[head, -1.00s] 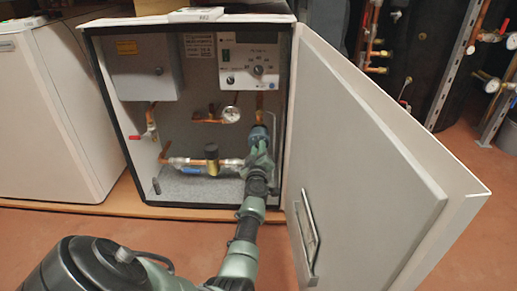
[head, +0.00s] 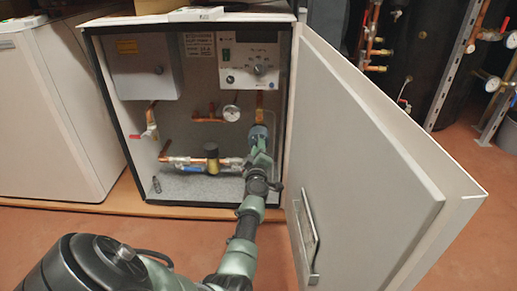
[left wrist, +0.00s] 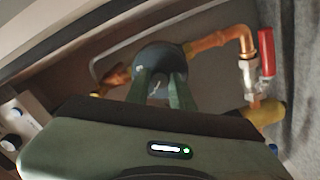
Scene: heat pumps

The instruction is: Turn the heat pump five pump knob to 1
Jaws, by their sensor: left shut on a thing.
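The open heat pump cabinet (head: 187,110) stands in the middle of the head view. My left gripper (head: 261,148) reaches into its lower right part. It covers most of the pump (head: 258,133), which sits on a vertical copper pipe there. In the left wrist view, the dark round pump knob (left wrist: 161,62) is between the green fingers of my left gripper (left wrist: 162,82), which is shut on it. A small light mark shows on the knob's face, but its setting cannot be read. My right gripper is not in view.
The cabinet door (head: 370,160) stands open on the right, close to my left arm. A control panel (head: 249,66) with a dial is above the gripper. A gauge (head: 231,113), copper pipes and a red-handled valve (head: 151,131) are inside, left of the gripper.

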